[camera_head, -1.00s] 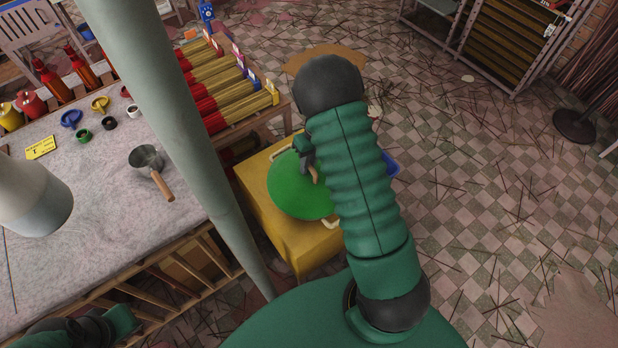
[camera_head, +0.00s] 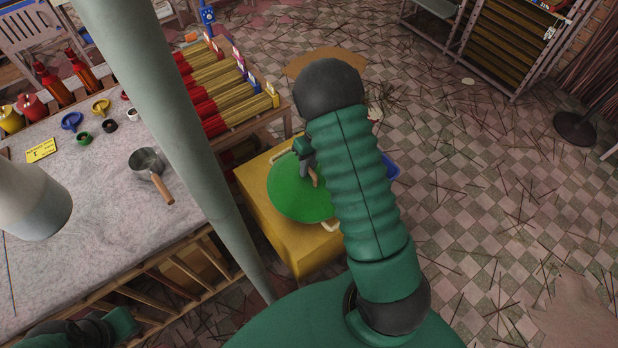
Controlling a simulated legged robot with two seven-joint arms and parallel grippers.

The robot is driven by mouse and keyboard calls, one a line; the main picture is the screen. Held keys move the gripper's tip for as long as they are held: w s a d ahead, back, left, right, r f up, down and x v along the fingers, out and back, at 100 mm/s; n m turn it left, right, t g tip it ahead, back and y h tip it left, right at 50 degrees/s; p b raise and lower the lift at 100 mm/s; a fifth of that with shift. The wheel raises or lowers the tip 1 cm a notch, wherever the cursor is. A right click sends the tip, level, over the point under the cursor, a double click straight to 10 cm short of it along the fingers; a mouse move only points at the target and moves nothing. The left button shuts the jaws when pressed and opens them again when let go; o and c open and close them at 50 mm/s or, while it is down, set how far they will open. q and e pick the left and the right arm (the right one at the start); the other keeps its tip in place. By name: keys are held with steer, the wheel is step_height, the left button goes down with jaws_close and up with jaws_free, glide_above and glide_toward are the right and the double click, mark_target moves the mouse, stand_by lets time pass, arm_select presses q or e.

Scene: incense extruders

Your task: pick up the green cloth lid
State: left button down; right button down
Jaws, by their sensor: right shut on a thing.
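The green cloth lid (camera_head: 292,197) is a round, bright green disc over the yellow box-shaped stand (camera_head: 252,205). A small wooden handle (camera_head: 316,179) shows near its middle. My right gripper (camera_head: 312,170) is over the lid, shut on the lid at this handle. My right arm covers the lid's right side and part of the grip. Pale loop handles (camera_head: 330,226) show at the lid's edge. I cannot tell whether the lid is raised from what is under it. My left gripper is not in view.
A grey worktop (camera_head: 75,225) at left holds a metal saucepan (camera_head: 146,162), small coloured cups and red bottles. A rack of incense bundles (camera_head: 222,90) stands behind the stand. A blue container (camera_head: 391,168) is partly hidden beside it. Tiled floor with scattered sticks lies right.

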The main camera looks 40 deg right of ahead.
steer(key=shift+s+f, duration=0.1)
steer(key=shift+r, duration=0.5)
steer(key=r, duration=0.2)
steer(key=shift+s+a+r, duration=0.25)
steer(key=shift+r, duration=0.1)
steer(key=s+a+r, duration=0.1)
steer(key=s+a, duration=0.7)
steer(key=s, duration=0.4)
steer(key=shift+s+a+r, duration=0.2)
steer(key=shift+a, duration=0.15)
